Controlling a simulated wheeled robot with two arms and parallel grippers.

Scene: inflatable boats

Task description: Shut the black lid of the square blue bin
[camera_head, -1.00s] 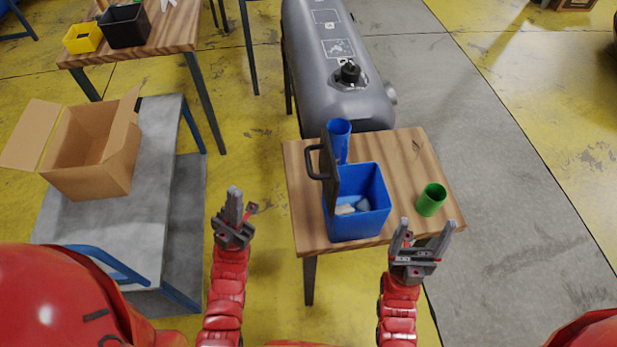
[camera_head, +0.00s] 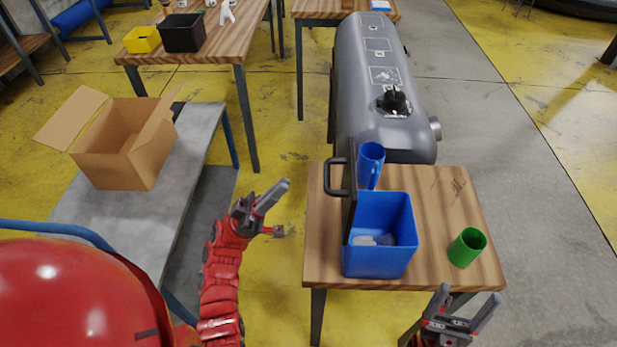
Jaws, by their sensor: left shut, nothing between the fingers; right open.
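The square blue bin (camera_head: 380,262) stands on a small wooden table, with a few pale and grey objects inside. Its black lid (camera_head: 349,195) is open and stands upright along the bin's left side, with a dark handle (camera_head: 334,177) sticking out to the left. My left gripper (camera_head: 284,186) is shut and empty, left of the table and apart from the lid and handle. My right gripper (camera_head: 470,299) is open and empty, near the table's front edge, to the right of and nearer than the bin.
A blue cup (camera_head: 370,163) stands behind the bin and a green cup (camera_head: 467,247) to its right on the wooden table (camera_head: 440,190). A grey tank (camera_head: 385,90) is behind. A cardboard box (camera_head: 120,150) sits on a grey bench at left.

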